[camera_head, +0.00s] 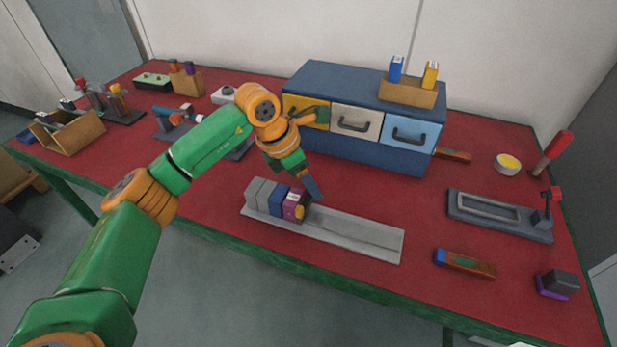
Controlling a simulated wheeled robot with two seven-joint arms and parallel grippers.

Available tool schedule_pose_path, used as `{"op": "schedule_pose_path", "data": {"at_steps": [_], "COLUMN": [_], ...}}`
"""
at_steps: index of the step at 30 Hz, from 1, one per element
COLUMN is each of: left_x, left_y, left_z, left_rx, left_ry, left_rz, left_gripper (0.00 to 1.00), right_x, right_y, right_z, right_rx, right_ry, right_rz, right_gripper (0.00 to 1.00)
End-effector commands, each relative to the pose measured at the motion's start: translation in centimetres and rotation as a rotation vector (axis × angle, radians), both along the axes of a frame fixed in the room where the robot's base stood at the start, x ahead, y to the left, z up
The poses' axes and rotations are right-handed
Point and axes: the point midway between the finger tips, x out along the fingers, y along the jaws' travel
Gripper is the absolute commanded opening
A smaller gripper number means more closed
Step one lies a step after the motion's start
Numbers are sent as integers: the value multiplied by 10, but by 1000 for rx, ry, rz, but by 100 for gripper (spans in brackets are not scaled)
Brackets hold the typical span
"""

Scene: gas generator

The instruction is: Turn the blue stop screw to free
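I cannot clearly pick out a blue stop screw in this view. A grey rail (350,232) lies near the front middle of the table. Grey, blue and purple blocks (277,202) stand in a row at its left end, and the purple one at the right of the row has a small orange round part (299,212). My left gripper (312,187) points down just behind and above the right end of this row. Its fingertips are small and partly overlapped, so contact and opening are unclear. My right gripper is not in view.
A blue cabinet (352,152) with three drawers stands behind my gripper. A blue-topped device (180,118) stands behind my forearm. A grey clamp fixture (497,217), a wooden block with a blue end (465,263) and a red-handled tool (553,150) are at the right.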

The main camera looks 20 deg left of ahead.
Motion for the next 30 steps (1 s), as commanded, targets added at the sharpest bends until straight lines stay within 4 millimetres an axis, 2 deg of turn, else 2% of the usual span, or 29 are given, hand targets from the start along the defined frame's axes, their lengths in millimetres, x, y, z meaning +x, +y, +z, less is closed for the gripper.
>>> {"op": "schedule_pose_path", "data": {"at_steps": [2, 3, 9, 10, 20, 30], "left_x": [0, 0, 0, 0, 0, -1], "left_y": [0, 0, 0, 0, -1, -2], "left_z": [0, 0, 0, 0, 0, -1], "left_rx": [0, 0, -1, -1, -2, -3], "left_ry": [0, 0, 0, 0, -1, -4], "left_rz": [0, 0, 0, 0, 31, 256], "left_gripper": [62, 56, 2, 0, 0, 0], "right_x": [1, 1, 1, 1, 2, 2], "right_y": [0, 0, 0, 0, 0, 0], "right_z": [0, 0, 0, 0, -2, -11], "right_rx": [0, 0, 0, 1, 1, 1], "right_ry": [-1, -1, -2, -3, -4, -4], "right_rz": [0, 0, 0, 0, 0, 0], "right_gripper": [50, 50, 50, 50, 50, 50]}}
